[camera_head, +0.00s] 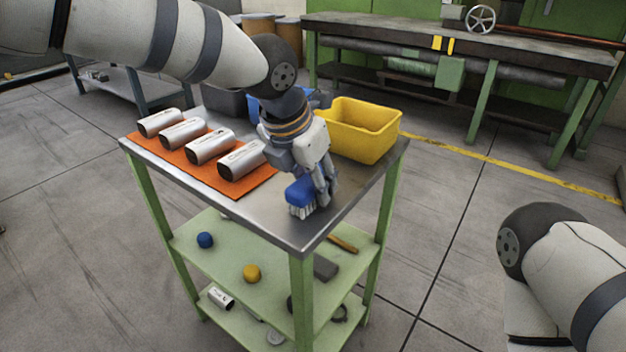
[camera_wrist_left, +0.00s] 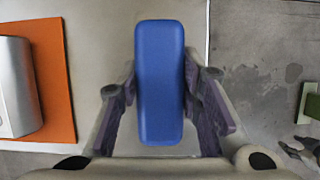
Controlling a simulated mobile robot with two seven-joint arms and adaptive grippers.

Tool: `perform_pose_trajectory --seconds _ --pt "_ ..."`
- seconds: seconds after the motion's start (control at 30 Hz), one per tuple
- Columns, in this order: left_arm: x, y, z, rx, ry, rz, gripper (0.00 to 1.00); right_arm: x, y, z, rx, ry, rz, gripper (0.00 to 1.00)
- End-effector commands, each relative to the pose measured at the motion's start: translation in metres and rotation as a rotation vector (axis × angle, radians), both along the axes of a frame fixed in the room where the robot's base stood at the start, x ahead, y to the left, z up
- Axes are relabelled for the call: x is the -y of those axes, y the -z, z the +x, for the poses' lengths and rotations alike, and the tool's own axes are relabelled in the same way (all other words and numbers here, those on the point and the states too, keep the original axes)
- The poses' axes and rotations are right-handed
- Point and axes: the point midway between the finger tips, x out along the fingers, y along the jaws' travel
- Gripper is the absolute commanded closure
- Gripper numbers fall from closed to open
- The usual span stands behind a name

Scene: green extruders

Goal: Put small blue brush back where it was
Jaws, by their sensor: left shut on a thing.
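The small blue brush (camera_head: 300,193) has a blue back and pale bristles pointing down. It is at the near right part of the cart's metal top (camera_head: 290,228), and I cannot tell whether its bristles touch the surface. My left gripper (camera_head: 318,192) is shut on it. In the left wrist view the brush (camera_wrist_left: 160,82) lies lengthwise between the two fingers of my left gripper (camera_wrist_left: 160,95). My right gripper is out of view; only part of my right arm shows at the lower right.
Several silver cylinders (camera_head: 210,146) lie on an orange mat (camera_head: 235,189) on the cart's left side. A yellow bin (camera_head: 365,131), a blue bin partly hidden by my arm and a dark grey bin (camera_head: 224,100) stand at the back.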

Motion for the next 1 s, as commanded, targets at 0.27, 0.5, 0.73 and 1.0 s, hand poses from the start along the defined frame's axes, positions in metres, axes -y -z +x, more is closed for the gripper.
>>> perform_pose_trajectory --seconds 0.27,0.5,0.73,1.0 --pt "0.0 0.002 0.0 -0.001 0.0 0.0 0.47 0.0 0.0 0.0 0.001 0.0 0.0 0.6" --pt "-0.001 -0.007 -0.002 0.001 -0.001 0.0 0.47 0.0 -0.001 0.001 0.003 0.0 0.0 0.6" --pt "-0.015 -0.067 -0.02 0.008 -0.001 -0.003 0.47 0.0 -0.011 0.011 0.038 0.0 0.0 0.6" --pt "-0.026 -0.109 -0.036 0.001 0.0 -0.001 0.47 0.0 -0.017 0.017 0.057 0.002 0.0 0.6"
